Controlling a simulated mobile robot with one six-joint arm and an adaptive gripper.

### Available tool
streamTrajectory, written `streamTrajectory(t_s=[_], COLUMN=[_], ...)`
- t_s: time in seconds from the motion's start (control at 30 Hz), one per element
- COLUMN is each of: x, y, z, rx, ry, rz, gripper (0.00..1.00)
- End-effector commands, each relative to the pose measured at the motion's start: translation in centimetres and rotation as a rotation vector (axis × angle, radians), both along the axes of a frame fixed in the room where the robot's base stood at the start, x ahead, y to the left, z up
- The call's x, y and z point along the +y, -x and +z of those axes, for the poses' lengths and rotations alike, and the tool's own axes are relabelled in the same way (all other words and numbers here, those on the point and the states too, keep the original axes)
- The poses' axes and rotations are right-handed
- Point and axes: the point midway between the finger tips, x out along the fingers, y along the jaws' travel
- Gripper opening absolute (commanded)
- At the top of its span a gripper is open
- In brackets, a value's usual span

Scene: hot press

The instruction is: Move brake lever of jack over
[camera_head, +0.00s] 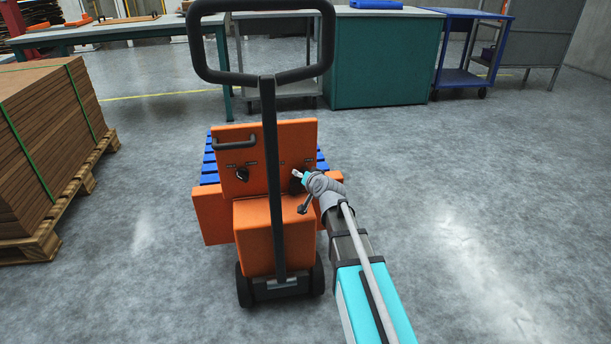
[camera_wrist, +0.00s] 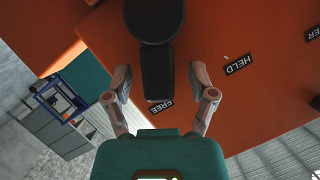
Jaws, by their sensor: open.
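The jack (camera_head: 216,218) is an orange wheeled unit with a tall black push handle (camera_head: 270,130), standing mid-floor in the head view. In the wrist view its orange panel (camera_wrist: 215,35) fills the upper part. A black brake lever (camera_wrist: 157,80) hangs from a round black hub (camera_wrist: 155,15), its free end beside a "FREE" label (camera_wrist: 160,107). A "HELD" label (camera_wrist: 239,64) sits to the right. My gripper (camera_wrist: 160,72) is open, with one finger on each side of the lever and a visible gap to both. In the head view the lever is hard to make out behind my arm.
A pallet of stacked brown boards (camera_head: 45,140) stands at the left. A green cabinet (camera_head: 385,60) and a blue cart (camera_head: 465,78) stand behind the jack. The grey floor to the right is clear. A third label (camera_wrist: 313,34) is cut off at the wrist view's edge.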

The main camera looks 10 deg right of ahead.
Motion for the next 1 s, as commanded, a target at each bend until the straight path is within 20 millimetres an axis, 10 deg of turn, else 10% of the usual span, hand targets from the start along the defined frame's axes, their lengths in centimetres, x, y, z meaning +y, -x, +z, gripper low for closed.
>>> streamTrajectory(t_s=[0.4,0.8,1.0], x=[-0.6,-0.8,-1.3], y=[-0.2,-0.2,-0.2], z=[-0.1,-0.1,-0.1], rx=[0.000,0.000,0.000], ry=[0.000,0.000,0.001], rz=[-0.010,-0.012,-0.017], gripper=[0.71,0.00,0.00])
